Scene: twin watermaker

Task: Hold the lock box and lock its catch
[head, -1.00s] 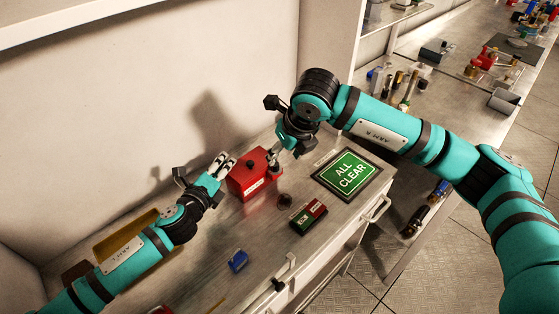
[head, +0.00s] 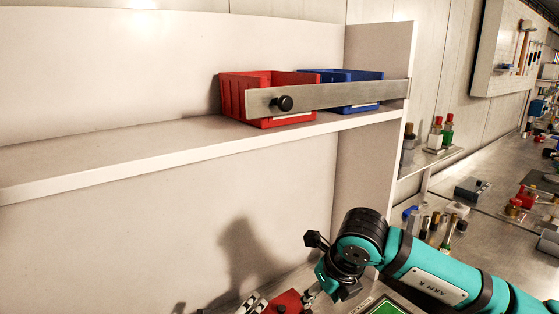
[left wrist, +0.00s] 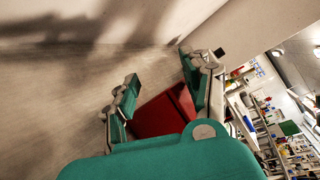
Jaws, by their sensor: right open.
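The red lock box (head: 288,303) shows only in part at the bottom edge of the head view. My left gripper (head: 252,304) is at its left side, mostly cut off by the frame. In the left wrist view the box (left wrist: 163,113) lies between the two spread fingers of my left gripper (left wrist: 163,92). I cannot tell whether both fingers press on it. My right gripper (head: 314,293) is open, close to the right side of the box. The catch is not visible.
A shelf (head: 150,150) runs above, carrying a red bin (head: 235,95) and a blue bin (head: 345,76) behind a metal bar (head: 360,94). A green sign (head: 385,308) lies right of the box. A cluttered bench (head: 480,235) stands beyond the upright panel.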

